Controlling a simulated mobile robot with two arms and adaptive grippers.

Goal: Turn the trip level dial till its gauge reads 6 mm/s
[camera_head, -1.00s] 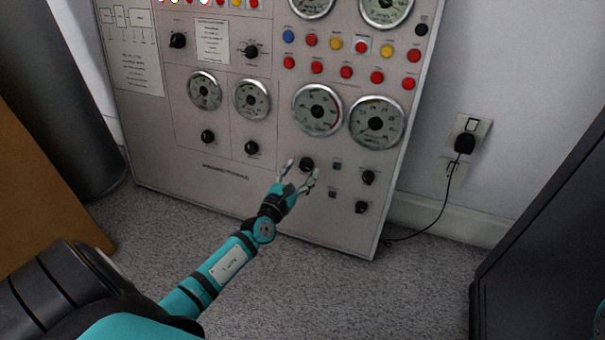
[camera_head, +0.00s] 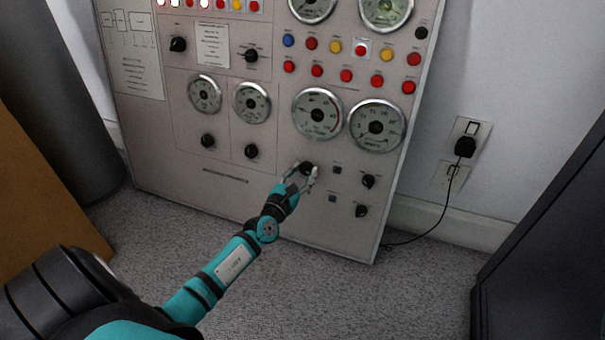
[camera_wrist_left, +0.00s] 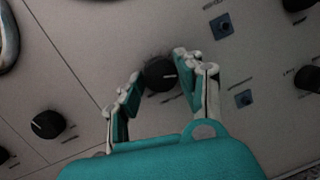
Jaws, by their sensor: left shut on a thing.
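A round black dial (camera_head: 306,168) sits low on the grey panel, below a large round gauge (camera_head: 318,113). My left gripper (camera_head: 302,173) is shut on this dial, one finger on each side. The gauge's numbers are too small to read. My right gripper is not in view.
The panel (camera_head: 225,215) carries other black knobs (camera_head: 368,181), small blue square buttons (camera_head: 337,170), red buttons (camera_head: 346,75) and a second large gauge (camera_head: 376,126) close by. A black plug (camera_head: 465,146) and its cord are at the right. Carpet lies below.

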